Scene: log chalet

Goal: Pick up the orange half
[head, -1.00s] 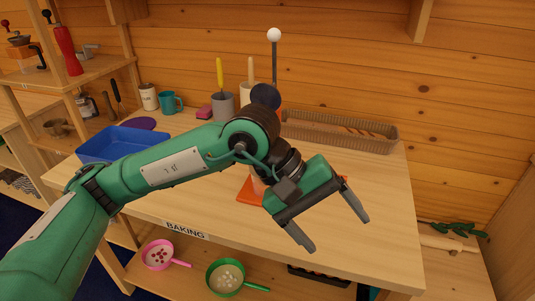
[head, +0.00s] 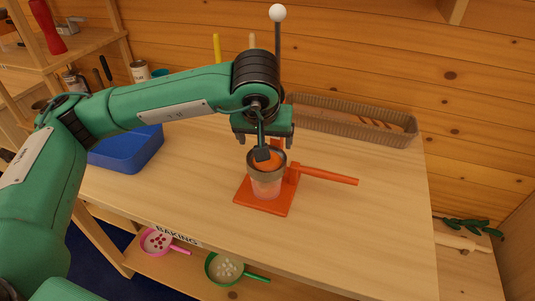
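An orange press stands on the table, with a flat orange base (head: 257,198), a long orange handle (head: 330,176) to the right and a clear cup (head: 266,187) with a brownish rim. An orange, rounded thing (head: 274,159) shows inside the rim; it may be the orange half, but my wrist's dark block covers part of it. My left gripper (head: 264,138) is above and just behind the cup, its fingers apart at the two ends of the green body. The fingertips are foreshortened and no held thing shows between them. My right gripper is not in view.
A blue tray (head: 127,163) lies to the left under my forearm. A long woven basket (head: 350,125) stands along the back wall. A rod with a white ball (head: 278,13) rises behind the gripper. The table's right front part is clear. Pans sit on the shelf below.

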